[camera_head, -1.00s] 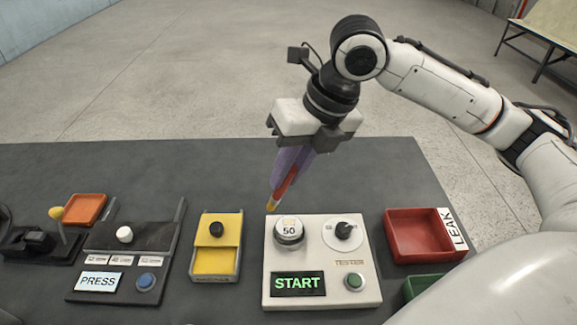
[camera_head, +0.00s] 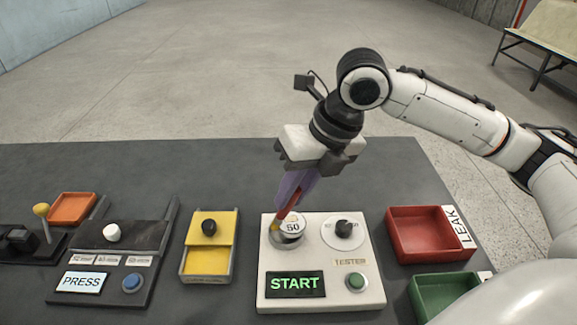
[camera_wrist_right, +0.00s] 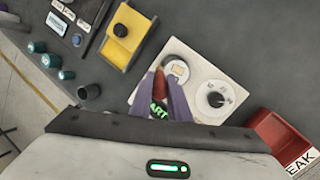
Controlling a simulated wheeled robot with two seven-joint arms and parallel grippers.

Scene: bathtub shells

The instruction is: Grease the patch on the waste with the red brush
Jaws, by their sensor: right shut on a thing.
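My right gripper (camera_head: 292,190), with purple fingers, is shut on the red brush (camera_head: 286,205). The brush tilts down to the left, and its yellowish tip lies over the left part of the round metal waste marked 50 (camera_head: 292,229). I cannot tell whether the tip touches the waste. The waste sits on the white tester board (camera_head: 320,262). In the right wrist view the brush (camera_wrist_right: 160,83) shows between the fingers, beside the waste (camera_wrist_right: 178,69). The patch cannot be made out apart from the waste's top. My left gripper is not in view.
A red LEAK tray (camera_head: 428,254) and green tray (camera_head: 418,298) stand right. A yellow tray (camera_head: 207,261) and PRESS station (camera_head: 83,282) stand left.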

